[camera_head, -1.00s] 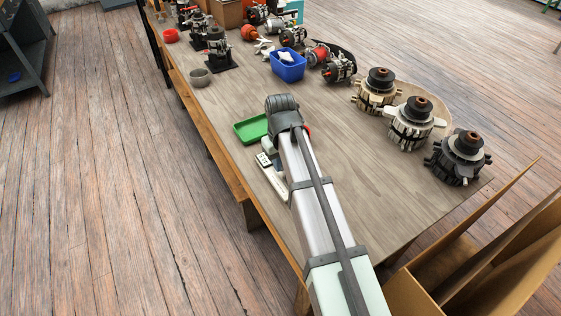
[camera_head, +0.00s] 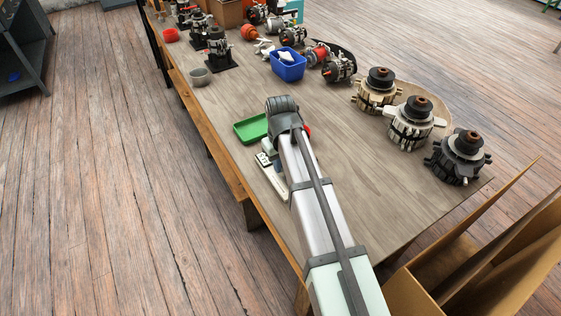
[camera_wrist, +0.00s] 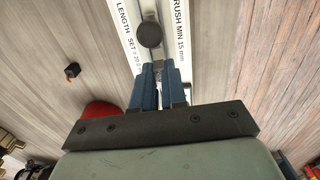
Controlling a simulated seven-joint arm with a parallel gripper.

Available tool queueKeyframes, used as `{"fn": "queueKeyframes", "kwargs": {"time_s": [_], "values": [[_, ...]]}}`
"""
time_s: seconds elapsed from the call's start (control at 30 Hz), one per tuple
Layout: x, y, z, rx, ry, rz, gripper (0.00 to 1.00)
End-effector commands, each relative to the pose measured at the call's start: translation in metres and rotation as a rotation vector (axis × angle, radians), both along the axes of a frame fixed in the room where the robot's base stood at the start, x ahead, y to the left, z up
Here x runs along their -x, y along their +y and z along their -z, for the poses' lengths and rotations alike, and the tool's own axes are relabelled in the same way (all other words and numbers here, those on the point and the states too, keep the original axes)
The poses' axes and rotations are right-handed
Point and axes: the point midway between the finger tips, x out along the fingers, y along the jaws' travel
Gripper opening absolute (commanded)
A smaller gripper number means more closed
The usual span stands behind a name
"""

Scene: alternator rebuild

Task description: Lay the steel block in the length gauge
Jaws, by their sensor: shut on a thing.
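The length gauge (camera_wrist: 178,20) runs up the wrist view as a white strip with printed lettering, a grey middle and a dark round knob. In the head view the gauge (camera_head: 276,182) lies beside my arm, near the table's left edge. My gripper (camera_wrist: 159,88) has two blue fingers pointing at the gauge's middle, close together. A narrow grey piece between them looks like the steel block (camera_wrist: 159,76), mostly hidden by the fingers. Whether it touches the gauge cannot be told. In the head view my arm hides the fingers and block.
A green tray (camera_head: 250,129) sits just beyond the gauge. A red object (camera_wrist: 101,110) and a small dark cube (camera_wrist: 72,71) lie left in the wrist view. A blue bin (camera_head: 288,66) and several alternator parts stand farther off.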

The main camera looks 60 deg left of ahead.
Motion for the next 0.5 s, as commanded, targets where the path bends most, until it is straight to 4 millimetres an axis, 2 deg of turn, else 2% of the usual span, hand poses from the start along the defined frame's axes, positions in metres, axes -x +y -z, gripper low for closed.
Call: {"fn": "queueKeyframes", "kwargs": {"time_s": [0.5], "values": [[0.000,0.000,0.011,-0.001,0.000,0.000,0.00]]}}
